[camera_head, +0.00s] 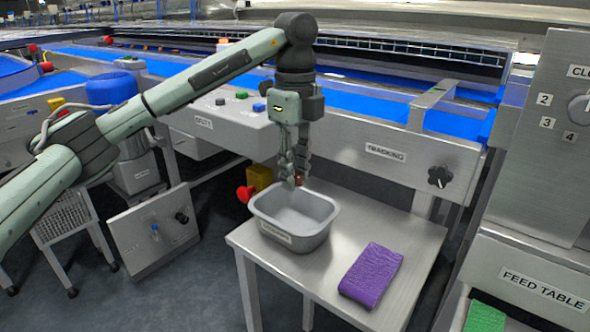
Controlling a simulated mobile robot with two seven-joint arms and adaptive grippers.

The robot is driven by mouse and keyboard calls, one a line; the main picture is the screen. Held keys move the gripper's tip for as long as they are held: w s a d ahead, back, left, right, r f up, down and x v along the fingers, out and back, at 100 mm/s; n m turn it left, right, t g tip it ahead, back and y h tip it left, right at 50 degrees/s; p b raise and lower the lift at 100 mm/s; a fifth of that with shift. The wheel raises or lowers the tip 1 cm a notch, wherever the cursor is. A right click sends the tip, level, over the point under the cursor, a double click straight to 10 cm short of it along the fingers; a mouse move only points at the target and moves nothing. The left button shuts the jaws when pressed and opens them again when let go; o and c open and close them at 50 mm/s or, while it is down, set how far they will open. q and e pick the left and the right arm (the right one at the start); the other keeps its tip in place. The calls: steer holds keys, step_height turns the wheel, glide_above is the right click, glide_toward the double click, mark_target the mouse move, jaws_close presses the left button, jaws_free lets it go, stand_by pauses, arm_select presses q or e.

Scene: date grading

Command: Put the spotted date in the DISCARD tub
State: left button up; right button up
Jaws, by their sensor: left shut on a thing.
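My left gripper (294,180) points straight down above the grey tub (312,243), near its back rim. It is shut on a small brown date (300,181), which shows only in part between the fingertips. Spots on the date are too small to make out. The tub stands on a metal side table and has a white label on its front, too small to read. The inside of the tub that I can see looks empty. My right gripper is out of view.
A folded purple cloth (371,275) lies on the metal table (407,250), right of the tub. A red knob (244,194) on a yellow block (259,178) is left of the tub. The conveyor frame with a TRACKING label (386,153) runs behind. A FEED TABLE panel (541,289) stands at the right.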

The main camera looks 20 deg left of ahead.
arm_select(q)
steer(key=shift+f+b, duration=1.6)
steer(key=shift+f, duration=1.2)
steer(key=shift+f+b, duration=1.45)
steer(key=shift+f, duration=1.05)
steer(key=o, duration=0.8)
